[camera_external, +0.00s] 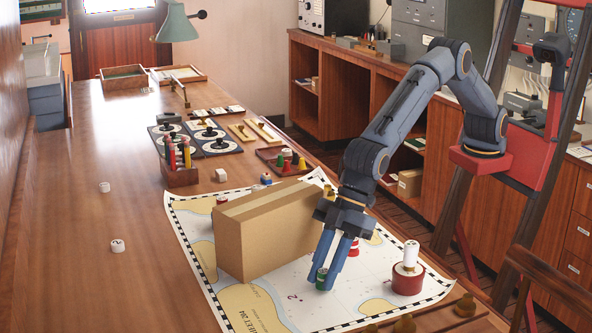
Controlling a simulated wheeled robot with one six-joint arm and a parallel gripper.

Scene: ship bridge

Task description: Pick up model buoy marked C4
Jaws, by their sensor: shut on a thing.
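A small green model buoy (321,281) stands at the front of the chart. My gripper (328,272) points down with its fingers shut on this green buoy. The buoy is at or close to the chart surface; I cannot tell whether it touches. Its marking is too small to read, and the fingers hide part of it. A red and white striped piece (353,247) stands just behind my fingers. A larger dark red piece (407,280) with a white cylinder on top stands to the right on the chart. No C4 mark is readable.
A large cardboard box (262,240) stands on the chart (272,300), close left of my gripper. Several small pieces and a pencil holder (180,172) are behind it. White pieces (117,245) lie on the left. The table's left part is mostly clear.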

